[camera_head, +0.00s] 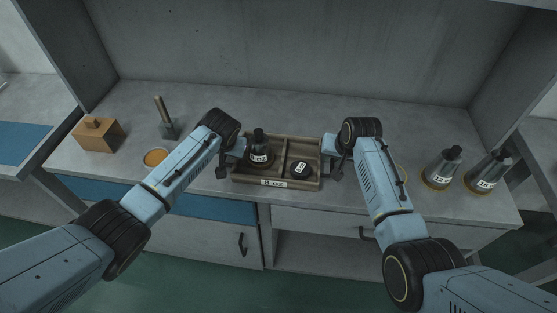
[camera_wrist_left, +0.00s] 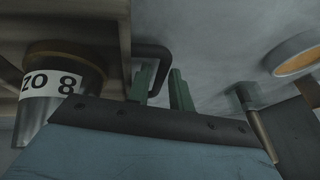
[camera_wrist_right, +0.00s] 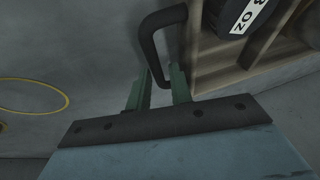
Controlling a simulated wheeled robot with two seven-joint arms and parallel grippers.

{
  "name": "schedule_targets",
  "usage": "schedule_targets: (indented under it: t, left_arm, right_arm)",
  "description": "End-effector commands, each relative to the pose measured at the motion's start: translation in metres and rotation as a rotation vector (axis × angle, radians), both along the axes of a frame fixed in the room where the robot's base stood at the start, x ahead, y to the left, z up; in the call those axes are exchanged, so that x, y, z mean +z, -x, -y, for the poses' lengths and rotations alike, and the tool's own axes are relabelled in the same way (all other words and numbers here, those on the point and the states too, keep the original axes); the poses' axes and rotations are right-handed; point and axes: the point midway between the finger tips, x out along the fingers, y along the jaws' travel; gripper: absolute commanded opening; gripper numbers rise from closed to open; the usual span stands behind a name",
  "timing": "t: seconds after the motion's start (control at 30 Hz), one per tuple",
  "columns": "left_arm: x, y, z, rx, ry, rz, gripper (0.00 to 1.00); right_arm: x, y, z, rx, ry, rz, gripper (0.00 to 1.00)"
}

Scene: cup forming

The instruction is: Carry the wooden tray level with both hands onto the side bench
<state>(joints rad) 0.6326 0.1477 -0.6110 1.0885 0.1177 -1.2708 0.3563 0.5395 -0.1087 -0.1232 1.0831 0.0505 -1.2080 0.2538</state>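The wooden tray (camera_head: 275,184) is on the grey bench, divided into compartments with a black-and-white "8 oz" label on its front. A dark flask (camera_head: 259,150) stands in its left compartment and a dark, labelled round piece (camera_head: 300,169) lies in the right one. My left gripper (camera_head: 223,166) is at the tray's left end; its fingers (camera_wrist_left: 162,88) are apart, with the black handle (camera_wrist_left: 152,48) between them. My right gripper (camera_head: 337,167) is at the right end, its fingers (camera_wrist_right: 159,92) apart around the other black handle (camera_wrist_right: 148,42).
Left on the bench are a wooden block (camera_head: 98,136), a wooden-handled tool (camera_head: 165,122) and an orange-topped disc (camera_head: 155,157). Two labelled flasks, one (camera_head: 442,168) beside the other (camera_head: 486,173), stand right. A side bench (camera_head: 22,142) with a blue surface is at far left.

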Motion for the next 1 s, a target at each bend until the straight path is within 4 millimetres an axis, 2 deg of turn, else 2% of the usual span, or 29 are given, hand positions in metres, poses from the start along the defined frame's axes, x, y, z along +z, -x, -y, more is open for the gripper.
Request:
schedule_targets:
  t: [0.17,0.33,1.0]
  left_arm:
    - [0.0002,0.0001,0.0001,0.0,0.0,0.0,0.21]
    - [0.0001,0.0002,0.0,0.0,0.0,0.0,0.0]
    - [-0.0001,0.0005,-0.0001,0.0,0.0,-0.001,0.0]
  right_arm:
    - [0.0002,0.0001,-0.0001,0.0,0.0,0.0,0.21]
    - [0.0002,0.0001,-0.0001,0.0,0.0,0.0,0.0]
    - [0.0001,0.0004,0.0,0.0,0.0,-0.001,0.0]
